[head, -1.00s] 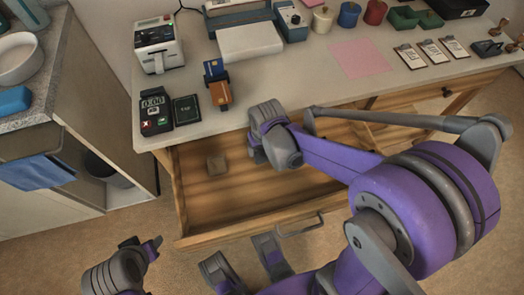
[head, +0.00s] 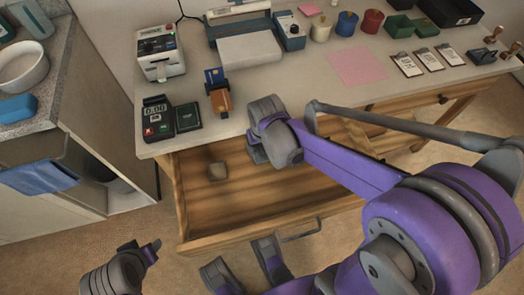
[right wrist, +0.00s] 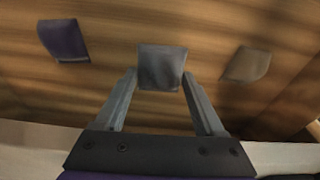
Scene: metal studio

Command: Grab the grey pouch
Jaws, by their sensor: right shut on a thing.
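The grey pouch (right wrist: 162,68) is held between the two fingertips of my right gripper (right wrist: 160,80) in the right wrist view. That gripper is shut on it, low over the drawer's wooden bottom. I cannot tell whether the pouch still touches the bottom. In the head view my right wrist reaches down into the open drawer (head: 250,231) at its back edge and hides the grey pouch; only a bit of the gripper (head: 257,154) shows.
A brownish pouch (head: 217,171) lies in the drawer, also in the right wrist view (right wrist: 247,65). A purple pouch (right wrist: 63,40) lies on the other side. The counter above holds a card reader (head: 157,117), a label printer (head: 160,52) and a pink sheet (head: 358,67).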

